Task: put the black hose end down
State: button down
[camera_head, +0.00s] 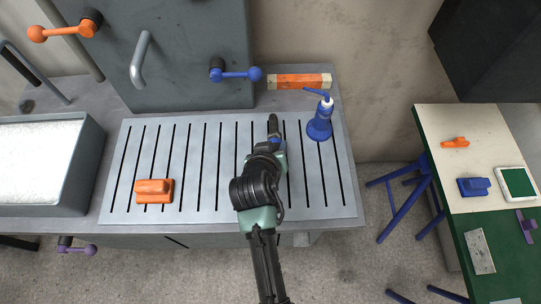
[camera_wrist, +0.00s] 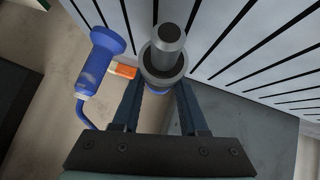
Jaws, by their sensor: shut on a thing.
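The black hose end (camera_wrist: 166,58) is a dark, stepped round piece with a grey tip, and it sits between the fingers of my gripper (camera_wrist: 160,92). In the head view the hose end (camera_head: 272,124) shows as a small dark piece beyond my gripper (camera_head: 274,146). My gripper is shut on it, over the right half of the slotted grey table (camera_head: 205,190). I cannot tell whether the hose end touches the table top.
A blue bottle (camera_head: 319,124) with a bent spout stands close to the right of my gripper. An orange and cream block (camera_head: 299,81) lies behind. An orange block (camera_head: 153,191) sits at the table's left. The slotted middle is clear. A green-edged bench (camera_head: 466,136) stands right.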

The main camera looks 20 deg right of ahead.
jog(key=shift+f, duration=2.35)
jog(key=shift+f, duration=0.2)
jog(key=shift+c, duration=2.2)
grip_release()
jog(key=shift+r, duration=0.1)
